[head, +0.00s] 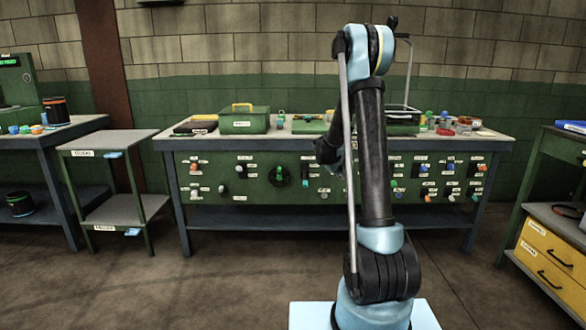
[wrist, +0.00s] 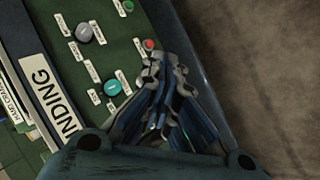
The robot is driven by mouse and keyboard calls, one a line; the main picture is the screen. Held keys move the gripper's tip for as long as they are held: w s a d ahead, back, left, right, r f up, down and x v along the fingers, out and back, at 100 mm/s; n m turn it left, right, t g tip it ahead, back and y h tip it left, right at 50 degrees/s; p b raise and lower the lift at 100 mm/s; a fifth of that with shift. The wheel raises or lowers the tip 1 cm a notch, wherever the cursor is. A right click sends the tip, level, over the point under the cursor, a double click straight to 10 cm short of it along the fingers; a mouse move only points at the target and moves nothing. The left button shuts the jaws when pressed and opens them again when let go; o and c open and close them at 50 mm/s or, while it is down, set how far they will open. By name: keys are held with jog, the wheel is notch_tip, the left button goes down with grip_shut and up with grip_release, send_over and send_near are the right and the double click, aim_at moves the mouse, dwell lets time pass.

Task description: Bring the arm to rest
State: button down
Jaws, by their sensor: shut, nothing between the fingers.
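My gripper (wrist: 164,72) is shut and empty in the wrist view, its dark jointed fingers drawn together. Behind the fingers are a green panel (wrist: 103,55) with labelled knobs and a dark blue edge. I cannot tell how far the fingertips are from the panel. In the head view my arm (head: 372,150) stands raised in front of the workbench (head: 490,143). The upper link leans slightly, and the bend is at the top. The gripper's fingers are not clearly visible there, being mostly behind the arm.
A green toolbox (head: 244,121) and several small parts lie on the bench. A small two-shelf stand (head: 108,143) is at left, and a yellow drawer unit (head: 553,250) is at right. The floor (head: 180,285) in front is clear.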

jog(key=s+r+m+g+y, duration=0.15)
jog(key=s+r, duration=0.35)
jog(key=s, duration=0.8)
jog(key=s+r+m+g+y, duration=0.15)
jog(key=s+r, duration=0.25)
jog(key=s, duration=1)
jog(key=s+a+f+m, duration=0.1)
jog(key=s+f, duration=0.1)
jog(key=s, duration=0.7)
jog(key=s+a+f+m+g+y, duration=0.1)
jog(key=s+f+m, duration=0.1)
jog(key=s, duration=0.7)
jog(key=s+a+f+m+y, duration=0.1)
jog(key=s+f, duration=0.2)
jog(key=s, duration=0.6)
jog(key=shift+s+a+m+g, duration=0.2)
jog(key=shift+a+m+g, duration=0.05)
jog(key=shift+m+g, duration=0.05)
